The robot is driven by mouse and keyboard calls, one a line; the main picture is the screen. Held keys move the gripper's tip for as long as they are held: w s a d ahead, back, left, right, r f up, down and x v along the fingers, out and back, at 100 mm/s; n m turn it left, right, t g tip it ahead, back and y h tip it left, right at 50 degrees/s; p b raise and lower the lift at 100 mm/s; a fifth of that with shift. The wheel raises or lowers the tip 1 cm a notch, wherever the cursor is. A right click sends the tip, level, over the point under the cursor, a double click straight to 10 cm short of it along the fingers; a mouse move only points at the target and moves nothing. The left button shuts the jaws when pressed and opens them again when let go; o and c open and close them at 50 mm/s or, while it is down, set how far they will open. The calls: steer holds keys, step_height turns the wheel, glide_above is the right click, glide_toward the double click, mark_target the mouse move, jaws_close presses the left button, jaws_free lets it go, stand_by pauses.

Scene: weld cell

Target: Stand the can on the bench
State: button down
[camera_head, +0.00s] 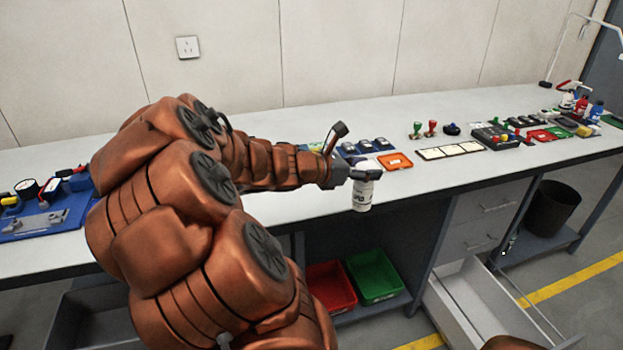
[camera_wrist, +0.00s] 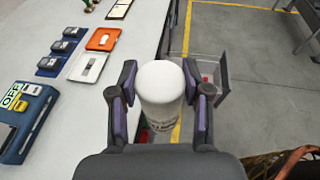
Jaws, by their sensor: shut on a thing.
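The can (camera_head: 362,194) is white with dark lettering and hangs upright from my gripper (camera_head: 364,174), in front of the bench's near edge. In the wrist view the can (camera_wrist: 160,88) sits between both fingers of my gripper (camera_wrist: 161,90), which are shut on it. Its top faces the camera and its lower part is partly hidden. The bench (camera_head: 480,176) has a long pale top that runs across the view behind and beside the can. In the wrist view the bench top (camera_wrist: 80,100) lies left of the can.
An orange tray (camera_head: 395,161), dark blue boxes (camera_head: 366,146) and a white card strip (camera_head: 450,151) lie on the bench near the can. Red (camera_head: 330,285) and green (camera_head: 375,275) bins sit below. An open drawer (camera_head: 480,305) juts out at right. Some bare bench top lies near the front edge.

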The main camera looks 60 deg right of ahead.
steer(key=w+d+f+p, duration=0.3)
steer(key=w+d+f, duration=0.2)
steer(key=w, duration=0.8)
steer(key=shift+d+p, duration=0.35)
steer(key=shift+d, duration=1.2)
steer(key=shift+w+f, duration=0.1)
steer(key=c, duration=0.5)
jaws_free()
